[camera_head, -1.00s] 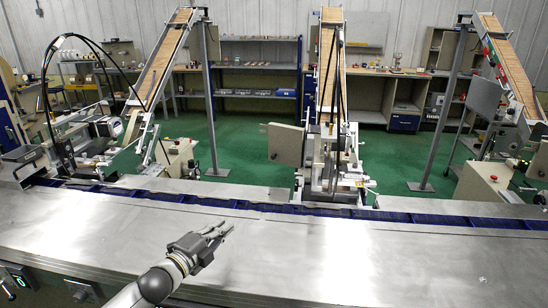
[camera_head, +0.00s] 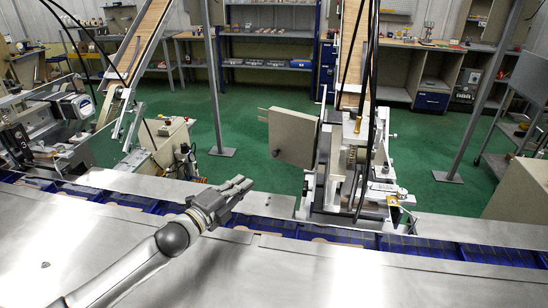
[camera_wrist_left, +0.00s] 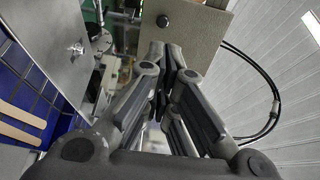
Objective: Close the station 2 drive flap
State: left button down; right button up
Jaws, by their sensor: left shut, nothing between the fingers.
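The middle station (camera_head: 350,165) stands behind the conveyor, under the middle sloping chute. A beige flap-like panel (camera_head: 293,138) sticks out from its left side and looks swung open. I take it to be the station 2 drive flap. My left gripper (camera_head: 247,183) is shut and empty. It is above the conveyor, left of the panel and lower in the picture, visibly apart from it. In the left wrist view, the shut fingers (camera_wrist_left: 165,55) point toward a beige panel (camera_wrist_left: 200,35) with a dark round knob. My right gripper is not in view.
The blue conveyor (camera_head: 330,232) with flat wooden sticks crosses in front, behind a steel cover (camera_head: 300,275). Another station (camera_head: 60,130) and a beige box (camera_head: 165,140) stand left. Black cables hang by the middle chute (camera_head: 352,55). Green floor lies open between stations.

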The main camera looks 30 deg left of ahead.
pick_arm(q)
jog(key=w, duration=0.1)
jog(key=p, duration=0.4)
send_near(283, 152)
jog(key=w, duration=0.3)
jog(key=shift+w+d+r, duration=0.1)
jog(key=shift+w+d, duration=0.3)
jog(key=shift+w, duration=0.1)
